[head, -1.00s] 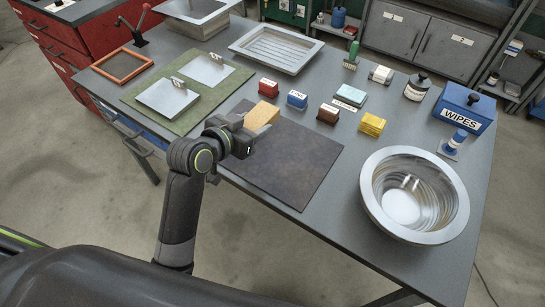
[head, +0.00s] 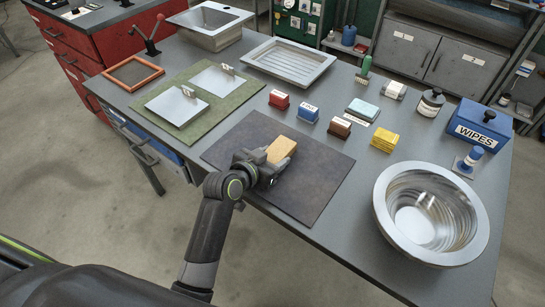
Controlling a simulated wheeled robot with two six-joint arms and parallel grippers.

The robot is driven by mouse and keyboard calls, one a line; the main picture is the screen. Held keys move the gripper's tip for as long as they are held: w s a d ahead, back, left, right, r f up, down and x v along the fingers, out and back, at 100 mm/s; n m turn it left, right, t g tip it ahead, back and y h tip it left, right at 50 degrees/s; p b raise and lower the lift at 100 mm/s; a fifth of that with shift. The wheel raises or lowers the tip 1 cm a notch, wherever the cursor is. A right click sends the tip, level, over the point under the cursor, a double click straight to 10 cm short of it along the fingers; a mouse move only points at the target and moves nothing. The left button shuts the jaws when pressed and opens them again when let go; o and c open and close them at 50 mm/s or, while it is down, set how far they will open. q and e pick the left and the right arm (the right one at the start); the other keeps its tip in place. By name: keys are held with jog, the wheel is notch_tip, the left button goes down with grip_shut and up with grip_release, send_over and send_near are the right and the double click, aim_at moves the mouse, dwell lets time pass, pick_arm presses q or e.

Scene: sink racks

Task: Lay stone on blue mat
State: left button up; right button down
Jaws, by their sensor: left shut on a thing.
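A tan, block-shaped stone (head: 281,150) is in the jaws of my left gripper (head: 268,162). Its far end sticks out past the fingertips, and its near end is hidden by the jaws. The stone is over the middle of a dark grey-purple mat (head: 310,195) at the table's front edge. I cannot tell whether it touches the mat. No clearly blue mat shows; this dark mat lies flat and is otherwise bare. My right gripper is not in view.
Behind the mat stand small red (head: 279,99), blue (head: 309,112) and brown (head: 340,127) labelled blocks. A yellow stack (head: 384,140) and a metal bowl (head: 385,215) are to the right. A green mat (head: 190,138) with two plates lies left.

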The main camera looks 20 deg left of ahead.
pick_arm(q)
jog(key=shift+f, duration=0.15)
jog(key=o, duration=1.3)
